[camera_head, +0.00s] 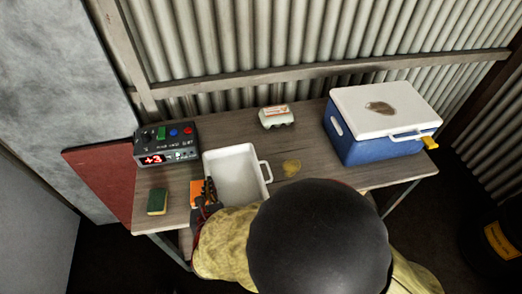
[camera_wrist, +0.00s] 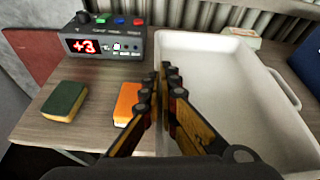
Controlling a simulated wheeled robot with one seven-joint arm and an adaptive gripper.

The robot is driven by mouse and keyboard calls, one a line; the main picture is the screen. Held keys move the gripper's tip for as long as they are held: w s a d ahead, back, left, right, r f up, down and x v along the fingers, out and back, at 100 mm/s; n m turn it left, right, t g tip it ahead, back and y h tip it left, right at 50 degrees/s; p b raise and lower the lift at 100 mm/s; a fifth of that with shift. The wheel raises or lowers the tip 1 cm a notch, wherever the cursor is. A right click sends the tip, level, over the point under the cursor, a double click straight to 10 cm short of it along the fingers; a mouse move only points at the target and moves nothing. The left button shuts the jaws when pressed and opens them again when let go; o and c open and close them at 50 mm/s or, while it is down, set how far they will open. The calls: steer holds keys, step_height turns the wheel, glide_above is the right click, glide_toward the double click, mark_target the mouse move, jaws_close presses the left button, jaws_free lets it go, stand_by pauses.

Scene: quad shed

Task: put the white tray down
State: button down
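The white tray (camera_head: 236,172) is a deep rectangular pan, empty inside, at the middle-left of the wooden table. A loop handle shows on its right side. It fills the right half of the wrist view (camera_wrist: 228,88). My gripper (camera_head: 208,190) is at the tray's left side. In the wrist view its two fingers (camera_wrist: 165,88) are close together at the tray's left wall, apparently shut on that side; the exact grip point is hidden between them. The tray looks about level. I cannot tell whether its bottom touches the table.
A control box (camera_head: 167,144) reading +3 stands left of the tray. A green-yellow sponge (camera_head: 157,202) and an orange block (camera_head: 195,187) lie in front of it. A yellowish stain (camera_head: 291,167) marks the table between.

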mark_target(216, 168)
steer(key=shift+w+d+m+h+b, duration=0.3)
steer(key=shift+w+d+m, duration=0.1)
steer(key=shift+w+d, duration=0.8)
steer(key=b+x, duration=0.1)
steer(key=x, duration=0.3)
steer(key=b+x, duration=0.1)
steer(key=x, duration=0.3)
steer(key=shift+s+a+f, duration=0.1)
steer(key=shift+a+f, duration=0.15)
steer(key=w+f+b, duration=0.1)
steer(key=w+f, duration=0.1)
steer(key=w+a+f+b, duration=0.1)
steer(key=w+f, duration=0.1)
steer(key=shift+w+f, duration=0.1)
steer(key=shift+f, duration=0.15)
steer(key=shift+w+a+f+b, duration=0.15)
steer(key=shift+w+f+b, duration=0.3)
steer(key=shift+f, duration=0.1)
steer(key=shift+w+a+f+b, duration=0.15)
steer(key=shift+f+b, duration=0.7)
steer(key=shift+f, duration=0.75)
steer(key=c, duration=2.6)
jaws_free()
steer(key=shift+f, duration=0.2)
steer(key=o, duration=0.5)
steer(key=shift+o, duration=0.3)
